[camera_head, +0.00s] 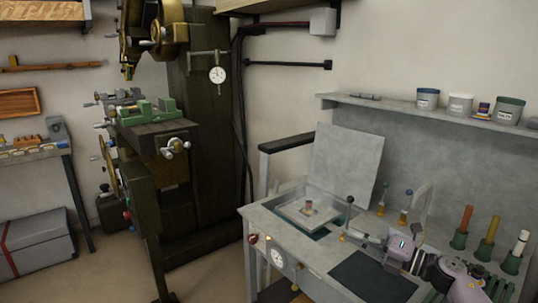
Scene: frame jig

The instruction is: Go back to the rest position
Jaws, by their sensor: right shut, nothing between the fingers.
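My right arm comes in from the lower right corner, grey and lavender. My right gripper (376,241) is over the right part of the grey workbench (328,257), behind a dark mat (372,277). It is small in the picture; its fingers are shut with nothing held. To its left is a shallow jig tray (318,232) with a pale plate and a small brownish piece (309,208) in the middle. A lever with a black knob (350,199) stands between the tray and the gripper. My left gripper is not in view.
Orange, yellow and white-topped sticks in green holders (460,238) stand right of my right arm. A leaning grey panel (346,165) is behind the tray. Tubs (428,98) line the shelf above. A green milling machine (155,130) stands left, with open floor in front.

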